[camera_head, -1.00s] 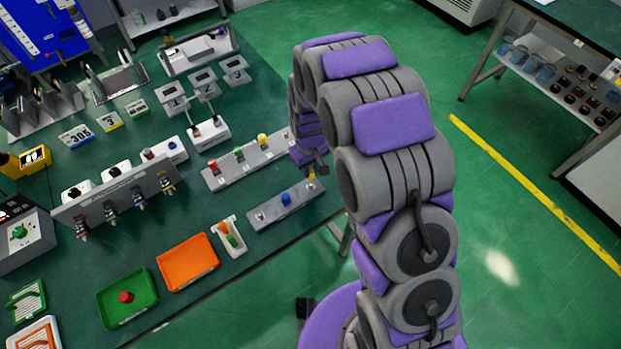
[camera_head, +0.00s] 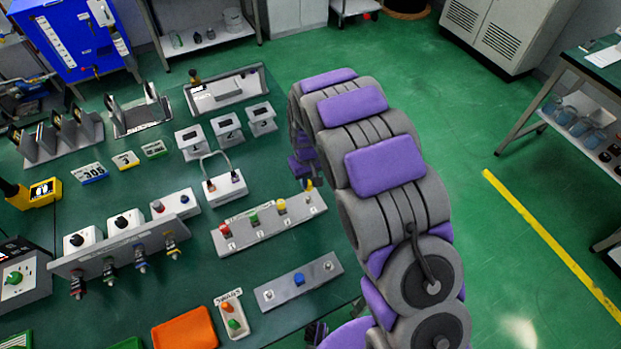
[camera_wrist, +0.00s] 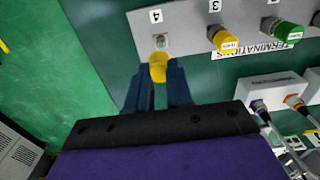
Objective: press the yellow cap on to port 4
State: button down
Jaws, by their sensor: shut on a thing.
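The yellow cap (camera_wrist: 158,70) is between the fingers of my gripper (camera_wrist: 158,82) in the wrist view. The fingers are shut on it. Port 4 (camera_wrist: 162,41) is a bare metal fitting beside its "4" label, just beyond the cap. The cap's near end overlaps or nearly meets the port in the picture; whether they touch I cannot tell. In the head view the held cap shows as a small yellow patch at the right end of the grey terminations panel (camera_head: 265,228), and my arm hides part of the gripper.
Port 3 carries another yellow cap (camera_wrist: 228,41), and a green cap (camera_wrist: 287,35) sits beside it. A red cap (camera_head: 225,230) is at the panel's left end. A grey bar with a blue knob (camera_head: 299,279) lies in front. A white box with cables (camera_wrist: 268,92) stands near the panel.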

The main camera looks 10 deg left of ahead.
aim_at(307, 198)
jog(key=shift+a+f, duration=0.1)
jog(key=shift+f, duration=0.05)
jog(key=shift+a+f, duration=0.1)
jog(key=shift+f, duration=0.25)
jog(key=shift+f+b, duration=0.95)
jog(key=shift+f, duration=1.5)
jog(key=shift+p, duration=0.65)
jog(key=shift+f, duration=0.35)
dwell(0.5)
jog(key=c, duration=0.9)
grip_release()
jog(key=shift+c, duration=0.2)
notch_tip(307, 198, up, 17)
jog(key=p, duration=0.2)
jog(key=shift+p, duration=0.35)
